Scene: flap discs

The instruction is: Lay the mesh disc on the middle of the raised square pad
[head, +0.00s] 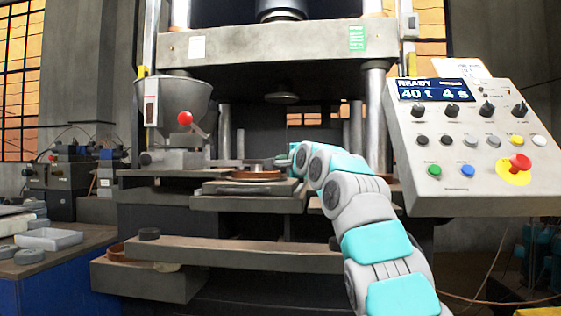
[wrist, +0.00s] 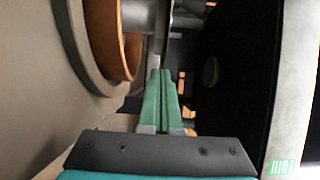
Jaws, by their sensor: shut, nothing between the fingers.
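My gripper shows in the wrist view (wrist: 162,78) with its two green fingers together and nothing between them. In the head view it is at the press, mostly hidden behind my own arm. A brown-orange round piece (head: 252,176) lies on a grey plate (head: 245,187) on the press bed, with a small grey part on top. The brown-orange piece also fills the upper left of the wrist view (wrist: 106,38), beside my fingers and apart from them. I cannot make out the mesh disc or tell which surface is the raised square pad.
A hopper (head: 175,103) with a red-knobbed lever stands left of the press bed. A control panel (head: 470,145) is at the right.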

